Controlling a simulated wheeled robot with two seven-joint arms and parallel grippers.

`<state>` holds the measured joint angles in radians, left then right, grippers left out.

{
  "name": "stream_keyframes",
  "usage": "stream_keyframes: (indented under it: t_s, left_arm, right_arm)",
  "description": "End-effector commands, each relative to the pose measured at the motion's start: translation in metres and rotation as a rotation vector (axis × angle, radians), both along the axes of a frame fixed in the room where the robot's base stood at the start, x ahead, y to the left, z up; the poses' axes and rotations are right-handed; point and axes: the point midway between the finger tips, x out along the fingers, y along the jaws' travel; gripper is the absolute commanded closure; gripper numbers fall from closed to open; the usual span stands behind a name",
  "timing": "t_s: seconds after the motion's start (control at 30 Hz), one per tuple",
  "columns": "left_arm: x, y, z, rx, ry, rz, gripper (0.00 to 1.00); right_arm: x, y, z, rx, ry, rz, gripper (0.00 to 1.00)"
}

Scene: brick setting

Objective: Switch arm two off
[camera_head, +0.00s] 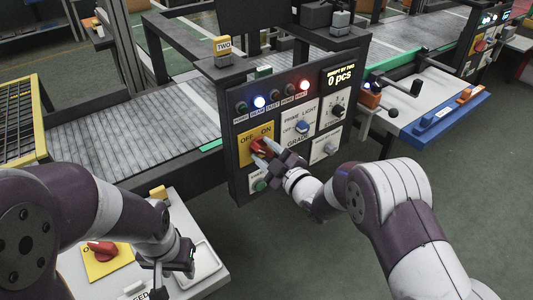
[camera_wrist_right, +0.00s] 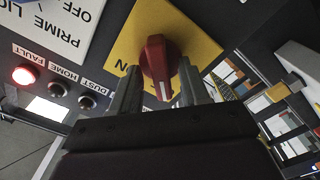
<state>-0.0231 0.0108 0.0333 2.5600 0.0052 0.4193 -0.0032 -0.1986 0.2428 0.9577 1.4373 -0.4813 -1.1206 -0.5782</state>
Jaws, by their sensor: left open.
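The control panel (camera_head: 240,130) stands upright under a yellow block marked TWO (camera_head: 222,46). Its red rotary switch (camera_head: 259,146) sits on a yellow plate (camera_head: 245,152) lettered OFF at left and ON at right. My right gripper (camera_head: 265,152) is at this switch. In the right wrist view its fingers (camera_wrist_right: 158,88) stand on either side of the red knob (camera_wrist_right: 155,58); whether they press on it is unclear. The knob's white mark points toward the bottom of that view. My left gripper (camera_head: 172,270) is open, low at left, away from the panel.
A second red switch on a yellow plate (camera_head: 103,250) lies on the lower left console. On panel two, a blue lamp (camera_head: 259,102) and a red FAULT lamp (camera_head: 305,86) glow; the display (camera_head: 340,77) reads 0 pcs. Other knobs crowd beside the switch. A conveyor runs behind.

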Motion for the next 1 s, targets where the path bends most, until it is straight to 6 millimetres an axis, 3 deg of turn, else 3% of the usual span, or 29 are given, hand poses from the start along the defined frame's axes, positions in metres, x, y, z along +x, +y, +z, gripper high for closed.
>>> stream_keyframes:
  t_s: [0.27, 0.37, 0.7, 1.0]
  left_arm:
    - [0.0, 0.0, 0.0, 0.0, 0.0, 0.0, 0.57]
    - [0.0, 0.0, 0.0, 0.0, 0.0, 0.0, 0.57]
    - [0.0, 0.0, 0.0, 0.0, 0.0, 0.0, 0.57]
    - [0.0, 0.0, 0.0, 0.0, 0.0, 0.0, 0.57]
  right_arm:
    - [-0.003, -0.003, -0.001, 0.0, 0.003, -0.001, 0.55]
    - [-0.016, -0.012, -0.001, 0.0, 0.004, -0.002, 0.55]
    - [-0.086, -0.063, -0.001, 0.0, 0.003, -0.003, 0.55]
    - [-0.103, -0.074, -0.001, 0.0, 0.002, 0.001, 0.55]
